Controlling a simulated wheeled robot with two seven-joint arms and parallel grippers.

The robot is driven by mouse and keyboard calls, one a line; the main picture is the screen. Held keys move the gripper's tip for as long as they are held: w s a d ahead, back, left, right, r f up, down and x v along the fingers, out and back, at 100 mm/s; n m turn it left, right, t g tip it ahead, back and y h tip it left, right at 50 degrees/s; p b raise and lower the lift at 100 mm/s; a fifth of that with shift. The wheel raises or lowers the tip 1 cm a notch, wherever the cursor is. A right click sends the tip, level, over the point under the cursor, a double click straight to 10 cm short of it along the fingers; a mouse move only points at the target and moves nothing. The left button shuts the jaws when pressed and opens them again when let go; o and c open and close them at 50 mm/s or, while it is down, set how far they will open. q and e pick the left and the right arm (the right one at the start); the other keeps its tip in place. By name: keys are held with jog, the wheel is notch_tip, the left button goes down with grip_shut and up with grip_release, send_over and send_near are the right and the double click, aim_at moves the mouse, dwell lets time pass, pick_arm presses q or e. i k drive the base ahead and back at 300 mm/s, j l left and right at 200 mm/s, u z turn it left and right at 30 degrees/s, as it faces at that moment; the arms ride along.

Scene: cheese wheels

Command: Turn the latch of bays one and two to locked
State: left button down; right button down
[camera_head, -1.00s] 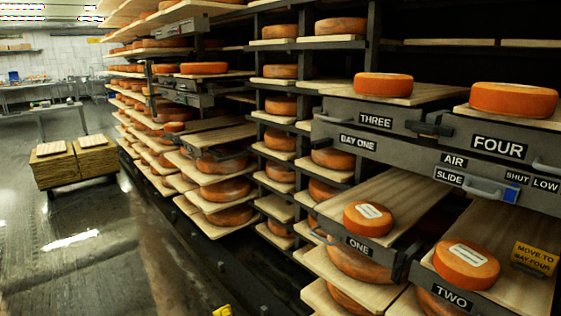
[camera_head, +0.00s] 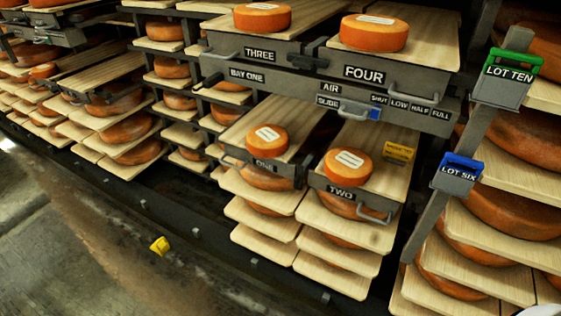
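The tray fronts marked ONE (camera_head: 265,165) and TWO (camera_head: 341,194) are grey and stand side by side below the grey BAY ONE panel. A dark latch-like block (camera_head: 300,173) sits between them; its turn position is too small to read. An orange cheese wheel with a white label rests on tray one (camera_head: 267,139) and another on tray two (camera_head: 348,166). Another dark latch-like block (camera_head: 322,50) sits between the fronts THREE (camera_head: 259,54) and FOUR (camera_head: 363,73). Neither of my grippers shows in the view.
The AIR SLIDE strip with a blue marker (camera_head: 375,114) runs above the trays. A yellow sign (camera_head: 399,152) stands on tray two. LOT TEN's green-topped tag (camera_head: 508,72) and LOT SIX's blue tag (camera_head: 459,173) hang on a post at right. The floor (camera_head: 60,235) at left is open.

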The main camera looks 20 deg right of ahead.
aim_at(298, 180)
jog(key=i+j+z, duration=0.15)
jog(key=z, duration=0.35)
jog(key=i+j+z, duration=0.2)
jog(key=z, duration=0.3)
